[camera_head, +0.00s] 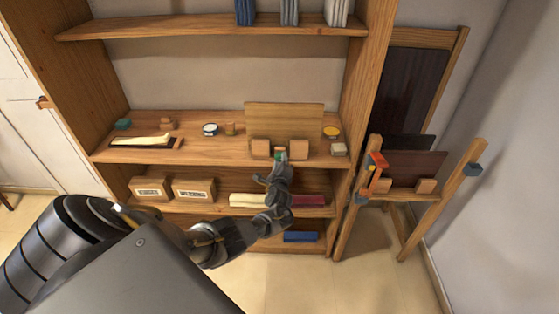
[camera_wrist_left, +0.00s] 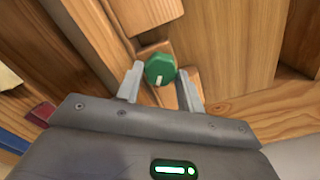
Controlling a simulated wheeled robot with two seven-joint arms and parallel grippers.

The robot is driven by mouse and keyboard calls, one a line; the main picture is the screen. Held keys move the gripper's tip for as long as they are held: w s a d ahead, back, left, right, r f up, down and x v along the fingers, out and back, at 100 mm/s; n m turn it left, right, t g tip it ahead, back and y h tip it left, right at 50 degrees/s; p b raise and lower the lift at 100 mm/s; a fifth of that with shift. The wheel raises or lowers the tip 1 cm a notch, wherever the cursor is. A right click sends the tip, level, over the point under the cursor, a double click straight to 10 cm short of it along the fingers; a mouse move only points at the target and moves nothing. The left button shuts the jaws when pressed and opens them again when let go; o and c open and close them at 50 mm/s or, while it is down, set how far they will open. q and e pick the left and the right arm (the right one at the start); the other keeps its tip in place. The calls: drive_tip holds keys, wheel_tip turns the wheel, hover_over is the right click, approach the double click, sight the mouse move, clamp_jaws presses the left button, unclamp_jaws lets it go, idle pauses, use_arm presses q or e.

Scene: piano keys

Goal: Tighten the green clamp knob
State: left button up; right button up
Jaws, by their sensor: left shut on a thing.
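The green clamp knob (camera_wrist_left: 160,68) is a round, faceted knob with a short white mark near its lower edge in the left wrist view. A small bit of it (camera_head: 279,154) shows in the head view, at the shelf's front edge between two wooden blocks. My left gripper (camera_wrist_left: 161,88) is shut on the knob, with one finger on each side. In the head view the left gripper (camera_head: 279,163) reaches up to the shelf edge and hides most of the knob. My right gripper is not in view.
An upright wooden board (camera_head: 284,118) stands behind the two blocks (camera_head: 261,147) on the shelf. A yellow round tin (camera_head: 331,132) is to the right. Labelled boxes (camera_head: 151,188) sit on the lower shelf. A wooden easel (camera_head: 465,165) stands at the right.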

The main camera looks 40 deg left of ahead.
use_arm(q)
drive_tip(key=shift+f+m+p, duration=0.1)
drive_tip(key=shift+m+p, duration=0.2)
drive_tip(key=shift+m, duration=1)
drive_tip(key=shift+a+m, duration=0.1)
drive_tip(key=shift+m, duration=0.2)
drive_tip(key=o, duration=1)
drive_tip(key=shift+c, duration=0.2)
drive_tip(key=shift+s+d, duration=0.2)
drive_tip(key=p+v, duration=0.2)
drive_tip(key=v, duration=0.8)
drive_tip(key=shift+s, duration=0.15)
drive_tip(key=shift+d, duration=0.1)
